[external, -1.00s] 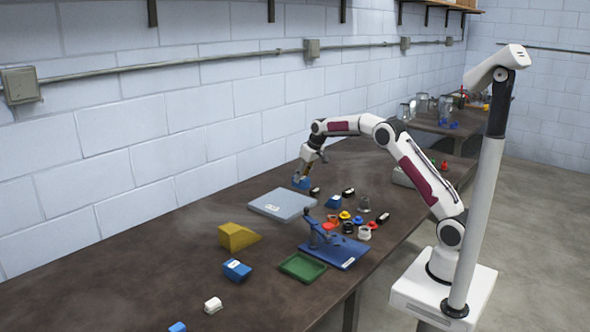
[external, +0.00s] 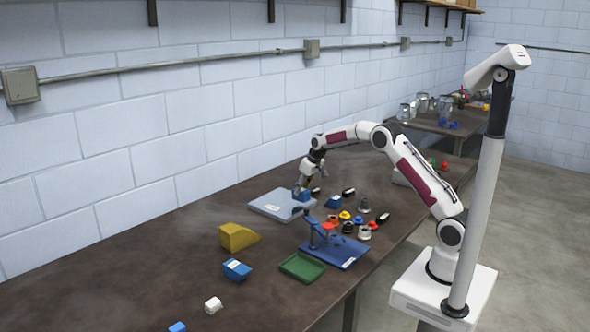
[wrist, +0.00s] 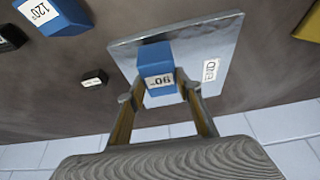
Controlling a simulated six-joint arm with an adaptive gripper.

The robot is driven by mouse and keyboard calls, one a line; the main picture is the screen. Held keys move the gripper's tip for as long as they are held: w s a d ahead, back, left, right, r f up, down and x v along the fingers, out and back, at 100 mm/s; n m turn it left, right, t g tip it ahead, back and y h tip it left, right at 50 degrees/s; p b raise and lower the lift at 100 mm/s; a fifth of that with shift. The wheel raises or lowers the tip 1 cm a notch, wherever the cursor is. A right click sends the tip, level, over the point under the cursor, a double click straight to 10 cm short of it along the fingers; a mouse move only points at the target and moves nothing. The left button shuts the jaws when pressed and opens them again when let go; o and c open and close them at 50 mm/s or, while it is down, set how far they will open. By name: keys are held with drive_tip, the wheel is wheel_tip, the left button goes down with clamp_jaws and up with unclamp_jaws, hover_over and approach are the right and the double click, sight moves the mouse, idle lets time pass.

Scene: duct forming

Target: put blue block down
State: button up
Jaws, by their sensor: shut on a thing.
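A blue block (wrist: 156,60) with a white "90°" label is between the fingers of my gripper (wrist: 160,95) in the wrist view. In the external view my gripper (external: 302,186) holds the blue block (external: 302,195) over the right rear part of a grey plate (external: 272,206). The plate also shows in the wrist view (wrist: 222,45), with a white label. I cannot tell whether the block touches the plate.
A second blue block (external: 333,202), labelled 120° in the wrist view (wrist: 58,14), sits right of the plate. A yellow wedge (external: 235,237), a blue tray with a fixture (external: 343,255) and a green tray (external: 303,267) stand nearer. Small coloured parts crowd the right side.

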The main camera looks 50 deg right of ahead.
drive_tip(key=shift+f, duration=1.1)
drive_tip(key=shift+f, duration=0.1)
drive_tip(key=o, duration=1.3)
drive_tip(key=shift+f, duration=0.1)
drive_tip(key=shift+o, duration=0.2)
drive_tip(key=v, duration=1.2)
drive_tip(key=shift+r, duration=0.3)
